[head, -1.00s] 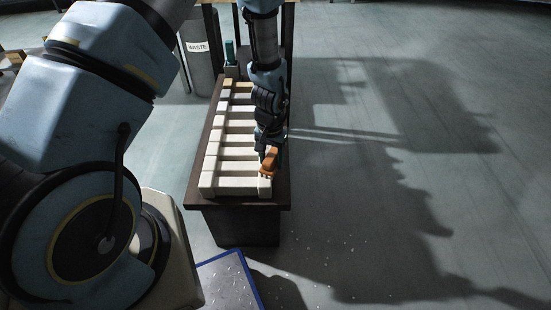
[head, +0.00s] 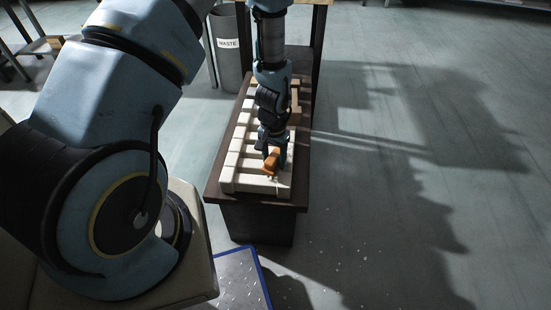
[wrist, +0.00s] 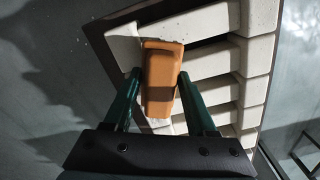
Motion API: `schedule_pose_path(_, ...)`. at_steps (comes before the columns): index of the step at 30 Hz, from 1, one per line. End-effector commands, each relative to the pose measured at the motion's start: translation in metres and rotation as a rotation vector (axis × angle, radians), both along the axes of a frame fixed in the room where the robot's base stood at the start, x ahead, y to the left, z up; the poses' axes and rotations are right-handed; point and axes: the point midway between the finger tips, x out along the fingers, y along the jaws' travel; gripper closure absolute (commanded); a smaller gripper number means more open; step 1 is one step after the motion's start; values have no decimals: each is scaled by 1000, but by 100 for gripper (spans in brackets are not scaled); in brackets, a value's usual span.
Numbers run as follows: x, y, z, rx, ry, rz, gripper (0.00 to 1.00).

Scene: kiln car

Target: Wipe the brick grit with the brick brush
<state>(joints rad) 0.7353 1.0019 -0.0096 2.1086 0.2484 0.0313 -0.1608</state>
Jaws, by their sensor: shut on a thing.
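The brick brush, with an orange-brown body (head: 271,160), is held in my gripper (head: 274,150) over the near end of the kiln car. In the wrist view the brush (wrist: 162,85) sits between the two green fingers of my gripper (wrist: 160,76), which are shut on it. Its lower side is hidden, so I cannot tell whether it touches the bricks. The kiln car (head: 296,198) is dark and carries a grid of cream bricks (head: 243,158) with dark gaps. A few pale grit specks (wrist: 262,13) show on the cream brick surface in the wrist view.
A grey waste bin (head: 227,60) stands behind the car at the left. A blue-edged plate (head: 240,280) with pale scraps lies on the floor in front. The floor to the right is open, with scattered pale specks and shadows.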

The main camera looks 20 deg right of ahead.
Motion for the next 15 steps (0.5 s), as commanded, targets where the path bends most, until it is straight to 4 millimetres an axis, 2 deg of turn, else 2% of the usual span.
schedule_pose_path(9, 0, -1, 0, 0, 0, -1, 88)
schedule_pose_path(15, -7, -14, -1, 0, 0, -3, 88)
